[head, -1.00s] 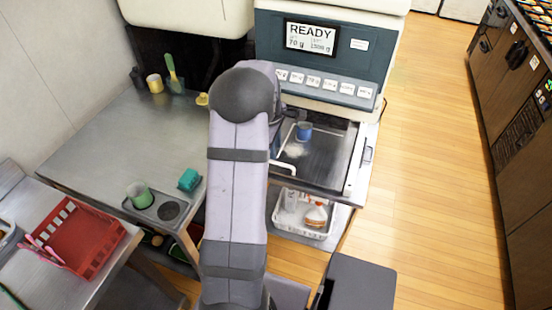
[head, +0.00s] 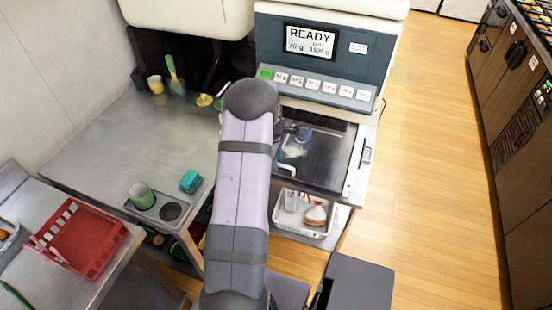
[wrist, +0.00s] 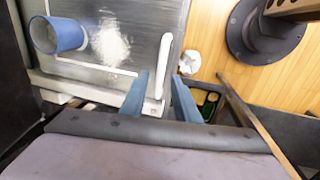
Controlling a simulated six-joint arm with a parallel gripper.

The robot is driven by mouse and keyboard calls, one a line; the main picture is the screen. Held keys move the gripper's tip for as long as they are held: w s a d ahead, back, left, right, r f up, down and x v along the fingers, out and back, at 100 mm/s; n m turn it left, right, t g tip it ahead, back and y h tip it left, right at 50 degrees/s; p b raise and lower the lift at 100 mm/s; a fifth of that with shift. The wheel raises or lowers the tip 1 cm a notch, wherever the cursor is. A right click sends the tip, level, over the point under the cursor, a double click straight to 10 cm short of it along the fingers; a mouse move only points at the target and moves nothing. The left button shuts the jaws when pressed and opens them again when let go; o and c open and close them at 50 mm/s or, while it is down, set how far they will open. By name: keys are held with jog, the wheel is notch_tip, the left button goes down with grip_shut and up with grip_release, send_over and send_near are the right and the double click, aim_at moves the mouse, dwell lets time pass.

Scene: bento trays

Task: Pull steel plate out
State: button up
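The steel plate (head: 330,170) is a dark, shiny flat sheet in the low opening of the machine with the READY display. A blue cup (head: 304,135) and a white powdery heap (head: 295,150) are on it. In the wrist view the plate (wrist: 125,85) carries the blue cup (wrist: 58,36) and white heap (wrist: 108,43), with white bars along its surface. My gripper (wrist: 160,85) is open, its two blue fingers apart at the plate's near corner. The corner shows between them; contact cannot be told. In the head view my arm mostly hides the gripper.
A white basket (head: 277,214) with bottles sits below the plate. On the left are a steel table (head: 120,150), a green cup (head: 141,196), a teal block (head: 190,181) and a red basket (head: 108,262). Open wooden floor (head: 425,170) lies to the right.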

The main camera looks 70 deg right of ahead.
grip_shut()
jog(key=shift+a, duration=0.1)
jog(key=a+b, duration=0.4)
jog(key=a, duration=2)
jog(key=shift+a+b, duration=0.3)
jog(key=shift+a, duration=0.1)
grip_release()
